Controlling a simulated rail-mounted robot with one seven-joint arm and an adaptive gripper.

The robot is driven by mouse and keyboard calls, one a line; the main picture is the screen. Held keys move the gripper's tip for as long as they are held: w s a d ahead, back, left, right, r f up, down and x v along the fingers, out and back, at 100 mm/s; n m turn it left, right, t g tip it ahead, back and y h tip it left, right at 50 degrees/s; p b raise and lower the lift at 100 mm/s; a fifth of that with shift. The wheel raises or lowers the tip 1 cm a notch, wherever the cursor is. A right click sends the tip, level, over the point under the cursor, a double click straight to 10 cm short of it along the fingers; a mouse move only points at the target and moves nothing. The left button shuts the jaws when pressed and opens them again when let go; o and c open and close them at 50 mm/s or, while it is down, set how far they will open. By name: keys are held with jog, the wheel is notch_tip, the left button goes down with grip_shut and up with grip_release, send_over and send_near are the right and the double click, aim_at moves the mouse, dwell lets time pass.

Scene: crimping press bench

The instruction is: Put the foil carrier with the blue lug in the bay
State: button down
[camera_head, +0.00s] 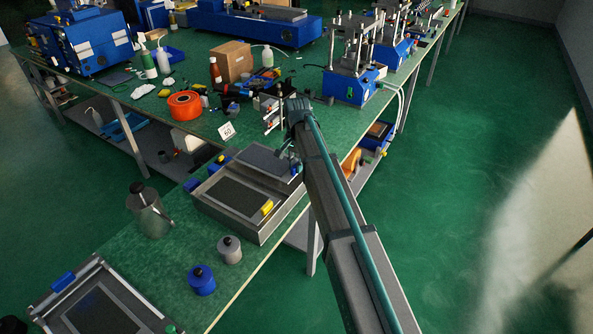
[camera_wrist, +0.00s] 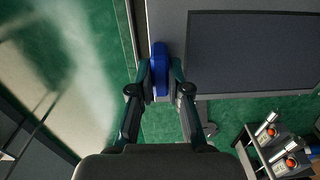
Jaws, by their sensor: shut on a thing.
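My gripper (camera_wrist: 160,85) is shut on the blue lug (camera_wrist: 160,68) of a foil carrier. The carrier is a flat grey plate (camera_wrist: 240,104) with a dark foil panel (camera_wrist: 250,50), reaching right from the fingers in the wrist view. In the head view, the held carrier (camera_head: 268,160) is over the far part of a grey walled tray (camera_head: 262,234), which looks like the bay. I cannot tell whether it touches the tray. A dark panel (camera_head: 235,196) with a yellow lug (camera_head: 267,207) lies in the near part. My arm partly hides the gripper in the head view.
A metal can (camera_head: 149,212), grey pot (camera_head: 229,250) and blue pot (camera_head: 202,281) stand on the near bench. Another framed tray (camera_head: 105,305) is at lower left. An orange reel (camera_head: 185,105) and blue presses (camera_head: 348,86) stand on the far bench.

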jog(key=shift+w+d+f, duration=0.1)
jog(key=shift+w+f, duration=0.1)
jog(key=shift+w, duration=0.05)
jog(key=shift+w+f+p, duration=0.1)
jog(key=shift+f+p, duration=0.3)
jog(key=shift+f, duration=1.3)
jog(key=c, duration=1.4)
grip_release()
jog(key=shift+f, duration=0.1)
notch_tip(320, 180, up, 12)
jog(key=shift+d+r+b, duration=0.1)
jog(key=shift+b, duration=1.05)
